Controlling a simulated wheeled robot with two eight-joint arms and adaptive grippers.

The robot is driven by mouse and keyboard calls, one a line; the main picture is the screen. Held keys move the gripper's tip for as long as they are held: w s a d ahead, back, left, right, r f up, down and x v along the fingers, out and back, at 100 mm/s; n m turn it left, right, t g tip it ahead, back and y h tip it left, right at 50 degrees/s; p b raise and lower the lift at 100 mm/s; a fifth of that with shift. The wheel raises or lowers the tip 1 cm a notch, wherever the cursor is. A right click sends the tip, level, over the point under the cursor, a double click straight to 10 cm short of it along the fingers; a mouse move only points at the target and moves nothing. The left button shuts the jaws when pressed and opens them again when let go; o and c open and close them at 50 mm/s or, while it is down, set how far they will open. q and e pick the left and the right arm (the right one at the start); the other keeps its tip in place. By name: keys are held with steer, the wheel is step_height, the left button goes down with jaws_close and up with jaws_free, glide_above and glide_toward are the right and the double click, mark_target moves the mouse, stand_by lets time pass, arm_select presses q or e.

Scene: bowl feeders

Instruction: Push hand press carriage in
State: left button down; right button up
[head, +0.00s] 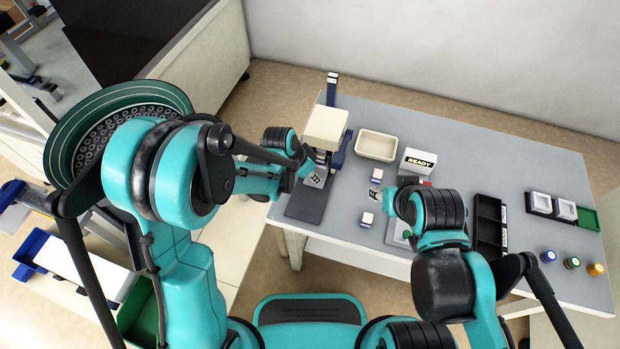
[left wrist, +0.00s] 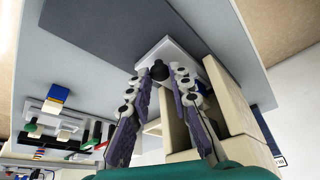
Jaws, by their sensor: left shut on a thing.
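The hand press (head: 325,128) stands at the left end of the table, with a cream head, a blue lever and a dark base plate (head: 307,206) that reaches toward me. My left gripper (head: 312,172) is at the front of the press, over the base plate. In the left wrist view its fingertips (left wrist: 159,74) are closed around the black knob (left wrist: 159,69) of the pale carriage (left wrist: 178,50). The carriage lies on the grey base plate next to the cream press body (left wrist: 228,95). In the head view the gripper largely hides the carriage.
A cream tray (head: 376,146) and a white READY box (head: 418,162) stand right of the press. A black divided tray (head: 488,226) and several small coloured round pieces lie farther right. My right arm covers the table's middle front.

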arm_select(q)
steer(key=shift+w, duration=0.2)
steer(key=c, duration=1.4)
jaws_free()
steer(key=shift+w, duration=0.1)
steer(key=shift+o, duration=0.2)
steer(key=v, duration=1.2)
steer(key=s+a+r+n+t+y, duration=0.1)
steer(key=s+a+r+n+t, duration=0.1)
steer(key=s+a+n, duration=0.3)
steer(key=s+a+r+n+t+y, duration=0.2)
steer(key=s+a+r+n, duration=0.2)
steer(key=s+a, duration=0.4)
steer(key=shift+s+a+n, duration=0.2)
steer(key=shift+a+n, duration=0.5)
steer(key=shift+a, duration=0.4)
